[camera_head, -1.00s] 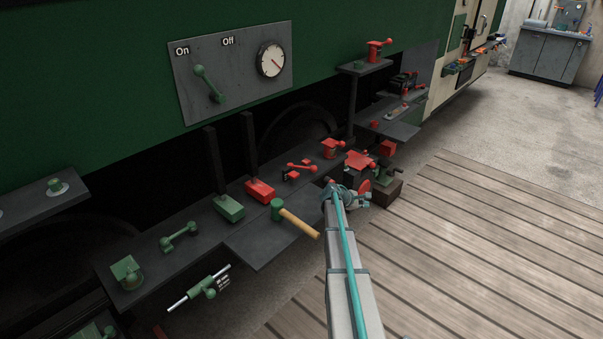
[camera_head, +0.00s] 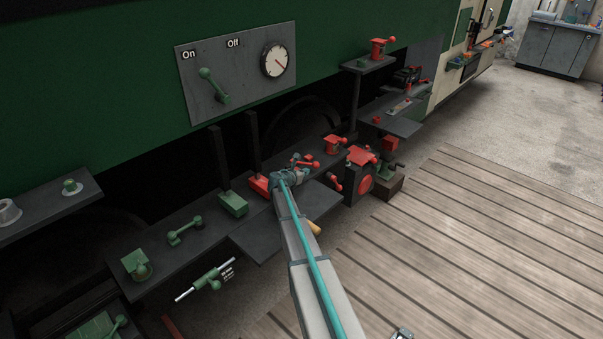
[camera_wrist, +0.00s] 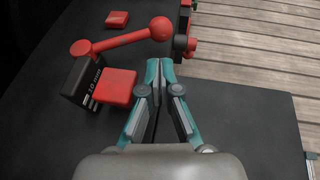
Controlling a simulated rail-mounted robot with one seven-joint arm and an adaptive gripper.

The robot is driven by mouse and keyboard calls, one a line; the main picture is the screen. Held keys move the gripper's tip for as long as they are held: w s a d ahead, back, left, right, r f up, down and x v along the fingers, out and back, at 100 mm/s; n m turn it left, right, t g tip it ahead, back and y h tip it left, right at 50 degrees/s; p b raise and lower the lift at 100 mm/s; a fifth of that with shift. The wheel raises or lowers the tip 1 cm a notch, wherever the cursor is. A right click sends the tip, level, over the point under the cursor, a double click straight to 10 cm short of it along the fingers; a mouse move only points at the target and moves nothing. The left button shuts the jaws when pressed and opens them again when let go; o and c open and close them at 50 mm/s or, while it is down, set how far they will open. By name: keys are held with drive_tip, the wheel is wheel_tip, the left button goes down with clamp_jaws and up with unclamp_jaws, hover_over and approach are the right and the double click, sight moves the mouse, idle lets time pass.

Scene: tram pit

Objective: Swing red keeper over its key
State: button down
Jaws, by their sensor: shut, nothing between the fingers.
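The red keeper (camera_wrist: 125,40) is a bar with a round pivot end at left and a ball at right. In the wrist view it lies across the upper middle, its pivot by a black block (camera_wrist: 85,80) with white marking. A red block (camera_wrist: 113,88) sits below the bar, and a smaller red block (camera_wrist: 117,18) lies beyond it; I cannot tell which is the key. My gripper (camera_wrist: 158,66) is shut and empty, its tips just below the ball and right of the red block. In the head view the keeper (camera_head: 309,163) shows just beyond my gripper (camera_head: 289,178).
The dark shelf (camera_wrist: 245,125) is bare to the right. A red part (camera_wrist: 183,35) stands at its edge, close right of the ball. In the head view a red clamp-like device (camera_head: 361,157) stands to the right and a green lever (camera_head: 185,232) to the left.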

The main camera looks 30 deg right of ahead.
sight(305, 164)
drive_tip(key=p+x, duration=0.1)
drive_tip(key=x, duration=0.4)
drive_tip(key=shift+w+d+f, duration=0.1)
drive_tip(key=shift+d, duration=0.1)
drive_tip(key=shift+w+t, duration=0.15)
drive_tip(key=shift+t, duration=0.15)
